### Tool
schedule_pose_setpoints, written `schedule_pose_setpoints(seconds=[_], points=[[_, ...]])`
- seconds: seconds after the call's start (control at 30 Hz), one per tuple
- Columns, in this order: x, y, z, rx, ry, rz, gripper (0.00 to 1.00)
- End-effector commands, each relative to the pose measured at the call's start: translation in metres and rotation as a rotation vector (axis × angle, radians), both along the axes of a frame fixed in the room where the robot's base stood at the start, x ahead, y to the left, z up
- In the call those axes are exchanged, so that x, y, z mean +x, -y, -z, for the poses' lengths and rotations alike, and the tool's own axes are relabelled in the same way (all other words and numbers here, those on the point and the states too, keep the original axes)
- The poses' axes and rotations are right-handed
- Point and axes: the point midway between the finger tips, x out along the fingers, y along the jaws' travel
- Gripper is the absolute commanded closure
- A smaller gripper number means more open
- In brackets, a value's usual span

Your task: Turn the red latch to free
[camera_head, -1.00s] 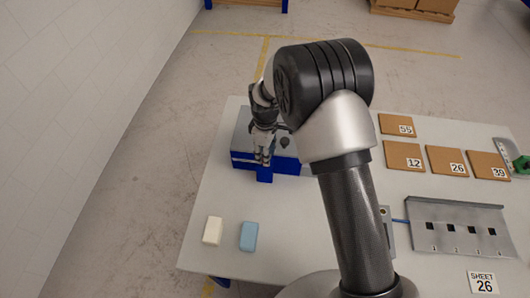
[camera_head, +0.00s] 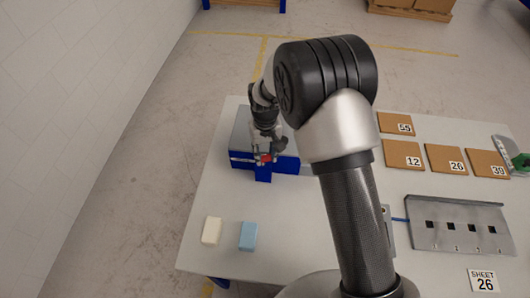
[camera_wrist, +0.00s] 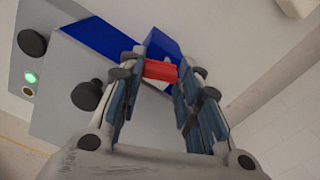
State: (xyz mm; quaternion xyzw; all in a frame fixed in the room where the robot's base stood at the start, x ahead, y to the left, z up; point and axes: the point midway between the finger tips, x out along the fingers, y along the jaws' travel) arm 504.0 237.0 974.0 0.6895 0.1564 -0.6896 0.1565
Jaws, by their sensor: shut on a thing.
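The red latch (camera_wrist: 160,70) lies between the fingertips of my gripper (camera_wrist: 161,72) in the wrist view, against the blue block of the fixture (camera_wrist: 100,42). My gripper is shut on it. In the head view a small red part of the latch (camera_head: 266,158) shows at the front of the blue fixture (camera_head: 288,164), just under my gripper (camera_head: 264,152).
A green light (camera_wrist: 31,77) glows on the fixture's grey plate, near black knobs (camera_wrist: 87,95). A white block (camera_head: 212,231) and a blue block (camera_head: 248,236) lie on the table at front left. Brown sheets (camera_head: 402,155) and a grey slotted rack (camera_head: 460,225) are at right.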

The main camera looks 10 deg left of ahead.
Motion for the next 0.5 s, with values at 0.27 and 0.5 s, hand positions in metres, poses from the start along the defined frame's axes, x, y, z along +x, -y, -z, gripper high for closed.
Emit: schedule_pose_setpoints(seconds=[0.27,0.5], points=[[-0.0013,0.0005,-0.0002,0.0,0.001,0.219,0.92],[-0.0022,0.0006,-0.0003,0.0,0.001,0.341,0.92]])
